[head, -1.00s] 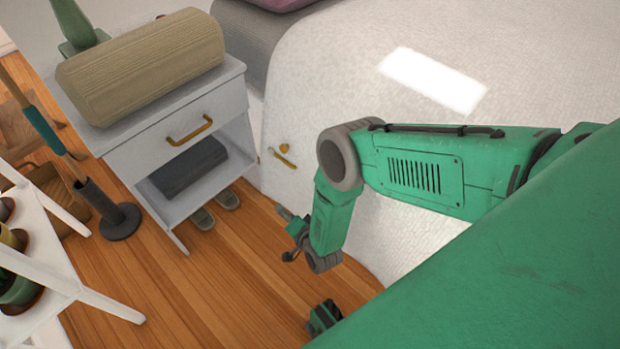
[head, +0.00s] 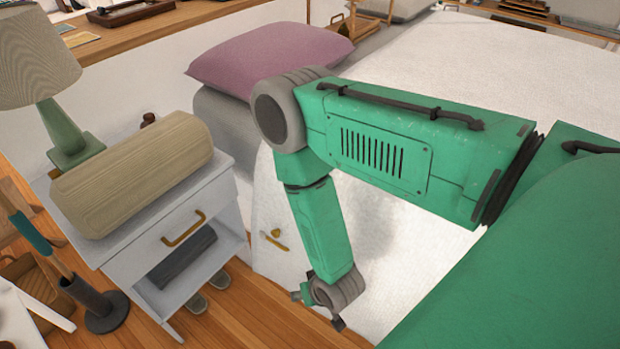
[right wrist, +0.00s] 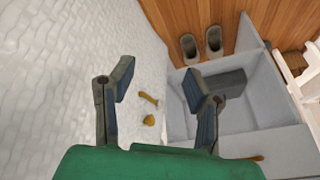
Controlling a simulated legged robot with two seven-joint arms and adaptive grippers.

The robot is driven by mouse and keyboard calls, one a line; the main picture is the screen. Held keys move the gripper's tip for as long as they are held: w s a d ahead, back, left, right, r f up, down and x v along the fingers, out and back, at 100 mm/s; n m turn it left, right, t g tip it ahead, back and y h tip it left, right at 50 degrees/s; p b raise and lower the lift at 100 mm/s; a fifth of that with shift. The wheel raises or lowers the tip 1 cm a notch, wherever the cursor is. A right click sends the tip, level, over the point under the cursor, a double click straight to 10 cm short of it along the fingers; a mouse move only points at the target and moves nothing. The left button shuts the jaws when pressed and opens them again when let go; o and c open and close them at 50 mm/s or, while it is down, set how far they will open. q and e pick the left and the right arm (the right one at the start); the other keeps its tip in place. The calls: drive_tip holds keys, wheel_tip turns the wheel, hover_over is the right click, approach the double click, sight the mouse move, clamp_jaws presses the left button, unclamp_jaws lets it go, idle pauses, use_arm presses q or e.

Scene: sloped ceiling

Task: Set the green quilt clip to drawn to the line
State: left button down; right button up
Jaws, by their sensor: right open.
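No green clip can be made out on the quilt. A small brass-yellow fitting, a bar and a round knob, sits on the white quilt's side (head: 274,240) facing the nightstand. In the right wrist view the bar (right wrist: 149,98) and knob (right wrist: 148,120) show between and beyond my fingers. The quilt (right wrist: 60,80) fills the left of that view. My right gripper (right wrist: 160,88) is open and empty, its two fingers wide apart. In the head view my right gripper (head: 315,302) hangs low beside the bed, right of and below the fitting. My left gripper is not in view.
A white nightstand (head: 150,245) stands left of the bed, with a brass drawer handle (head: 184,230), a beige bolster (head: 130,175) and a lamp (head: 40,60). Slippers (right wrist: 200,46) lie on the wooden floor. A narrow gap separates nightstand and bed.

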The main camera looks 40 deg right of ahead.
drive_tip(key=shift+n+g, duration=0.6)
drive_tip(key=shift+s+d+r+p, duration=0.25)
drive_tip(key=shift+s+r, duration=0.3)
drive_tip(key=shift+r, duration=0.3)
drive_tip(key=shift+s+d+r+p, duration=0.2)
drive_tip(key=shift+s+r, duration=0.35)
drive_tip(key=shift+r, duration=0.3)
